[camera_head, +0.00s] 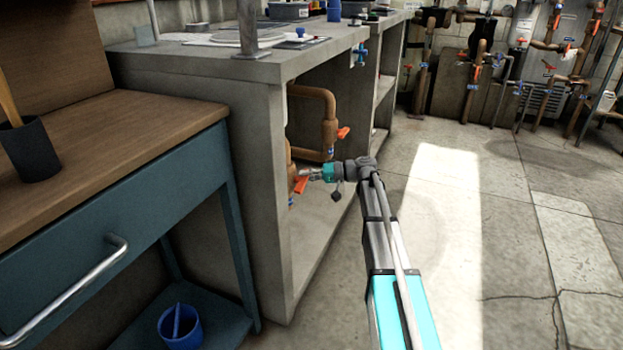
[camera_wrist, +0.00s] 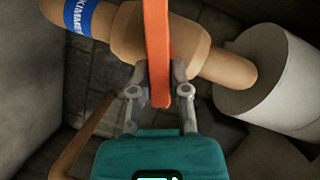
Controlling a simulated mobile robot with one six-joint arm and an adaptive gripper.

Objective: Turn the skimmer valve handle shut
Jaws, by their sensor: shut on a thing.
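The orange skimmer valve handle (camera_wrist: 157,45) runs up the middle of the wrist view and crosses the tan valve body (camera_wrist: 180,45). A blue label (camera_wrist: 78,14) on the pipe at the upper left carries white letters, partly readable as "IMMER". My gripper (camera_wrist: 159,88) is shut on the handle near its lower end, one finger on each side. In the head view the handle (camera_head: 301,185) shows small inside the concrete counter's opening, with my gripper (camera_head: 306,174) reaching it from the right. The far end of the handle is cut off in the wrist view.
A second orange handle (camera_head: 343,133) sits on the pipe just above. The concrete counter's side wall (camera_head: 262,200) stands close left of the valve. A white cylinder (camera_wrist: 285,80) is at the pipe's right end. Open floor (camera_head: 450,230) lies to the right.

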